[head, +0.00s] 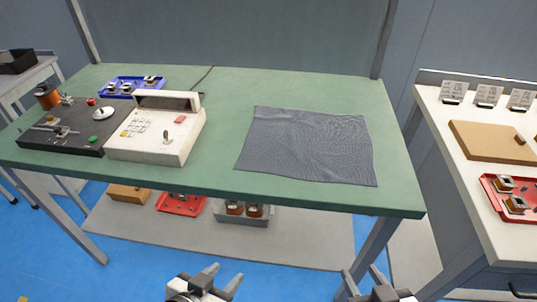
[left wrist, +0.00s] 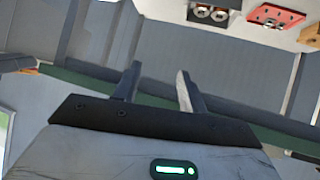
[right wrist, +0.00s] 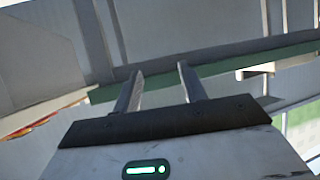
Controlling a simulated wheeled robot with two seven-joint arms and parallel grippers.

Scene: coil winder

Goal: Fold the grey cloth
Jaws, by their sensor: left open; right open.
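The grey cloth (head: 308,146) lies spread out flat on the right part of the green table, with slight wrinkles and its near edge close to the table's front edge. My left gripper (head: 222,275) is open and empty, low in front of the table, to the left of the cloth in the picture. My right gripper (head: 360,277) is open and empty, also low in front of the table, near its right leg. The open fingers also show in the left wrist view (left wrist: 158,88) and in the right wrist view (right wrist: 160,85). Neither gripper touches the cloth.
A cream control box (head: 155,130) and a dark winder base (head: 65,125) stand on the left of the green table (head: 225,130). A blue tray (head: 130,87) sits behind them. Trays lie on the shelf below. A white side bench (head: 475,175) stands right. The table around the cloth is clear.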

